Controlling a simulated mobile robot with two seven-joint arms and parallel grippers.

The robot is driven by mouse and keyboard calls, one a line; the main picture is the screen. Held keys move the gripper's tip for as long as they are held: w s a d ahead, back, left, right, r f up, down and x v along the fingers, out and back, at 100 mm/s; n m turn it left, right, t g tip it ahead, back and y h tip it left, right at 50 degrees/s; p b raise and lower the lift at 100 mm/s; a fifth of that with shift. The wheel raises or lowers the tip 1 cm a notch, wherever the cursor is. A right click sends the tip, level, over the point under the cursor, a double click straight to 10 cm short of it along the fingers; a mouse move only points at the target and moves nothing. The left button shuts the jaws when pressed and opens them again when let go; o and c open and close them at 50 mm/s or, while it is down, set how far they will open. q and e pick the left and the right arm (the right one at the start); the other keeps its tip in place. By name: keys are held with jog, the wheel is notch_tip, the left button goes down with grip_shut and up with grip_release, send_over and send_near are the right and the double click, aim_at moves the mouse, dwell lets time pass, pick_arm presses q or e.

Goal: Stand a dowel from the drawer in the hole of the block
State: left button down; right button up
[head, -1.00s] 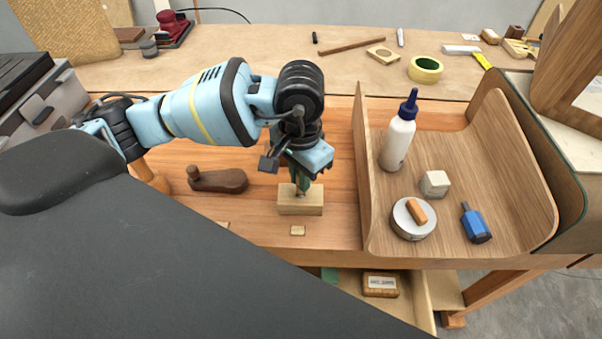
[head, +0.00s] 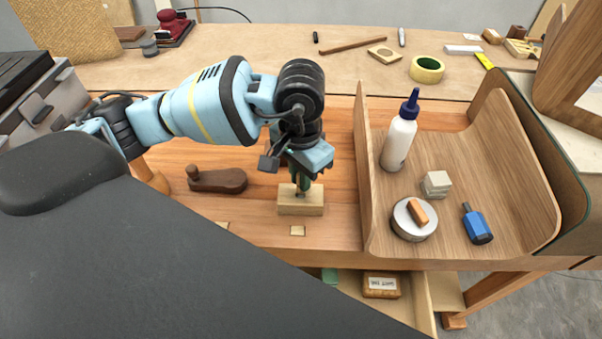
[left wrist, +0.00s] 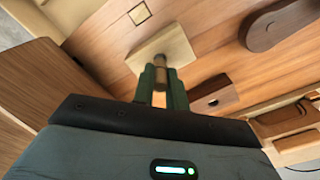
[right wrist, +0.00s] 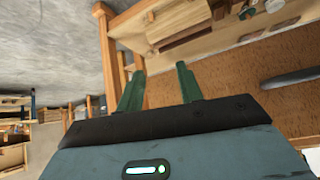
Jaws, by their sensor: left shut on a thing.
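The pale wooden block (head: 300,207) lies on the bench near its front edge; it also shows in the left wrist view (left wrist: 174,44). My left gripper (head: 303,186) points down just above it, shut on a brown dowel (left wrist: 160,74). The dowel's lower end meets the block's top at the hole. I cannot tell how deep it sits, as the fingers hide part of it. The drawer (head: 421,300) is open under the bench front. My right gripper (right wrist: 158,82) is open and empty, away from the bench work, over the floor side.
A curved wooden tray (head: 470,170) on the right holds a glue bottle (head: 398,138), a round tin (head: 408,228), pale blocks and a blue bottle (head: 476,224). A dark wooden piece (head: 222,181) lies left of the block. A labelled box (head: 381,284) is in the drawer.

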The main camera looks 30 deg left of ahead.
jog(key=shift+d, duration=0.2)
jog(key=shift+s+f, duration=0.15)
jog(key=shift+f, duration=0.05)
jog(key=shift+a, duration=0.2)
dwell(0.6)
pick_arm(q)
jog(key=shift+f+b, duration=0.35)
jog(key=shift+b, duration=0.05)
pick_arm(e)
jog(key=shift+s+d+f, duration=0.2)
jog(key=shift+s+f, duration=0.15)
jog(key=shift+f, duration=0.05)
pick_arm(q)
jog(key=shift+f, duration=0.25)
pick_arm(e)
jog(key=shift+s+f, duration=0.2)
jog(key=shift+f, duration=0.05)
jog(key=shift+a, duration=0.2)
pick_arm(q)
jog(key=shift+f+b, duration=0.15)
jog(key=shift+b, duration=0.15)
pick_arm(e)
jog(key=shift+s+f+g, duration=0.15)
jog(key=shift+f+g, duration=0.1)
jog(key=shift+g, duration=0.05)
